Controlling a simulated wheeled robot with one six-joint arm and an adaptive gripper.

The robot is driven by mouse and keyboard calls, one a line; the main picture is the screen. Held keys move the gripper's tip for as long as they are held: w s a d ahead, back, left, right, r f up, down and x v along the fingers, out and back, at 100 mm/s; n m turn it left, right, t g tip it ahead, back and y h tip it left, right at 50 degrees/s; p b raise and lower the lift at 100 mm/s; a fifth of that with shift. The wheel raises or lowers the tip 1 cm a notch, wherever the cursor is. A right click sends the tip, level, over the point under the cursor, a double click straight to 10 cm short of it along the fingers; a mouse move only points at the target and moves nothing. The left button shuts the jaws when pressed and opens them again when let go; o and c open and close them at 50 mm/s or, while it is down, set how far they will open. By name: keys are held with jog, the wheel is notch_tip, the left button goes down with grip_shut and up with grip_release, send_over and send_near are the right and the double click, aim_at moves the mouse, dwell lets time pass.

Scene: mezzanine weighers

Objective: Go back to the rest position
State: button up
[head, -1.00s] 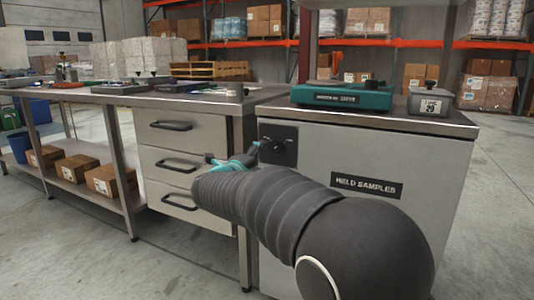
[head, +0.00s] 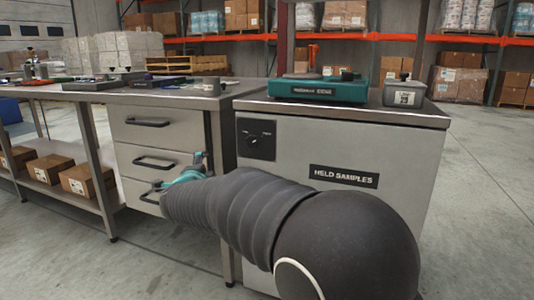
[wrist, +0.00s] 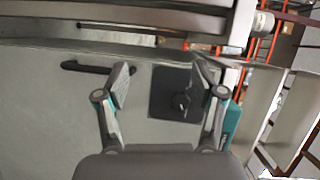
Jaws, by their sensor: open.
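My gripper (head: 197,166) is in front of the drawer unit (head: 165,130), left of and lower than the black knob plate (head: 257,139). In the wrist view my gripper (wrist: 163,80) has its two fingers spread, with nothing between them. The knob plate (wrist: 178,94) lies beyond the fingers there, apart from them. The plate is on the grey cabinet (head: 345,145) labelled "HELD SAMPLES". My dark arm covers the cabinet's lower left part.
A teal scale (head: 318,88) and a grey weight block (head: 405,92) stand on the cabinet top. The steel bench (head: 95,96) runs left with several items. Cardboard boxes (head: 85,180) sit on its lower shelf. Floor (head: 480,200) at the right is clear.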

jog(key=s+a+f+n+g+y, duration=0.4)
jog(key=s+f+n+y, duration=0.15)
jog(key=n, duration=0.35)
jog(key=s+d+f+n+g+p, duration=0.2)
jog(key=s+d+n+g, duration=0.35)
jog(key=s, duration=0.45)
jog(key=s+d+n+g+h+p, duration=0.2)
jog(key=s+d+p, duration=0.1)
jog(key=s+d, duration=0.75)
jog(key=s+d+n+g+h+p, duration=0.25)
jog(key=s+d, duration=0.55)
jog(key=d, duration=0.6)
jog(key=s+d+r+m+t+h+p, duration=0.1)
jog(key=s+d+r+m+t+p, duration=0.1)
jog(key=s+d+r, duration=0.3)
jog(key=d+p, duration=0.1)
jog(key=d, duration=0.3)
jog(key=shift+r+m+t+h, duration=0.35)
jog(key=shift+m+t+h, duration=0.05)
